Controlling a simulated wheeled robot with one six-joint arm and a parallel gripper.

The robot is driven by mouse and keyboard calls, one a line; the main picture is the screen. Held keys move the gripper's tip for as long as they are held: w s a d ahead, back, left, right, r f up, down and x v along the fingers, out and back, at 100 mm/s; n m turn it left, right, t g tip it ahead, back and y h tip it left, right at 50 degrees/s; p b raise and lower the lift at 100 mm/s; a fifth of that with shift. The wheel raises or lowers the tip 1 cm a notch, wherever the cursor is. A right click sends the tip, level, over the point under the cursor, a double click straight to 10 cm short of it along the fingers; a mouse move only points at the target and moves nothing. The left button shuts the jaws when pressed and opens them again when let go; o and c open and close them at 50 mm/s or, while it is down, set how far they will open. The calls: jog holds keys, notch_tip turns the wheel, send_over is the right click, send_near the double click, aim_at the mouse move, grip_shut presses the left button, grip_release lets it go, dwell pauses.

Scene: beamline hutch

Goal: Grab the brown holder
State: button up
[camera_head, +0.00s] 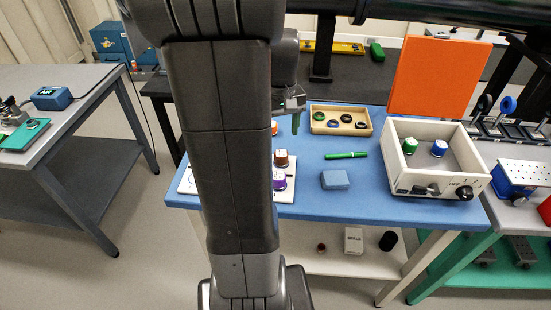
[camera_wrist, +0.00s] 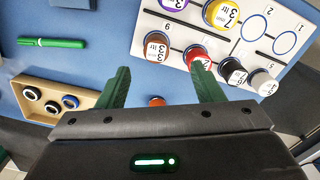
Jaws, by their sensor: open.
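The brown holder (camera_head: 281,159) has a white top and stands upright on a white numbered board (camera_head: 288,195) on the blue table. It also shows in the wrist view (camera_wrist: 155,50), with printed text on its top. A purple holder (camera_head: 279,181) stands close beside it. My gripper (camera_wrist: 163,72) has green fingers spread apart with nothing between the tips. In the wrist view the brown holder appears just beyond the gap between them. In the head view my gripper (camera_head: 296,118) is above the table, and my arm hides much of the board.
Yellow (camera_wrist: 221,12), red (camera_wrist: 196,54) and dark holders (camera_wrist: 232,71) share the board. An orange item (camera_wrist: 157,101) lies nearer the gripper. A wooden tray (camera_head: 341,132), green marker (camera_head: 346,155), blue block (camera_head: 335,180) and white box (camera_head: 478,182) are to the right.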

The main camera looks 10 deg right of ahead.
notch_tip(320, 180, down, 5)
jog(key=shift+w+d+f, duration=0.1)
jog(key=shift+w+f, duration=0.05)
jog(key=shift+f, duration=0.7)
jog(key=shift+w+d+f, duration=0.1)
jog(key=shift+f, duration=0.8)
jog(key=shift+w+d+f, duration=0.1)
jog(key=shift+w+f, duration=0.05)
jog(key=shift+f, duration=0.7)
jog(key=c, duration=1.1)
